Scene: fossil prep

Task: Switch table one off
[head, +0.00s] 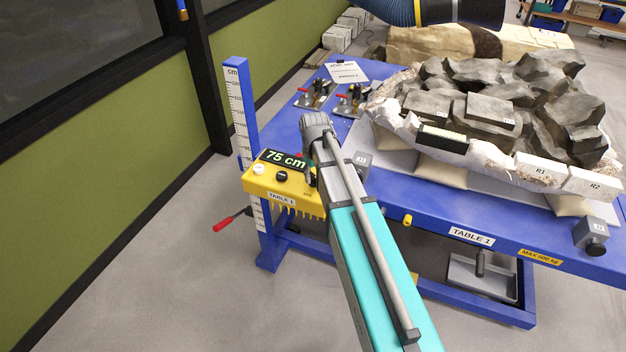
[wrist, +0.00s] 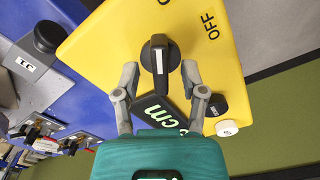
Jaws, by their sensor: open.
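Table one is the blue table (head: 425,225) labelled TABLE 1. In the wrist view, a black rotary switch (wrist: 160,55) with a white line stands on the yellow face. The line runs up and down in the picture; the OFF label (wrist: 208,26) lies up and to the right of the switch. My gripper (wrist: 160,76) is open, its fingertips apart on either side of the switch handle. In the head view, my arm mostly hides the switch.
The box also has a white button (head: 258,169) and a black knob (head: 282,176). A red-ended lever (head: 222,225) sticks out below. A large fossil block (head: 480,115) fills much of the tabletop. Grey floor lies open in front and left.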

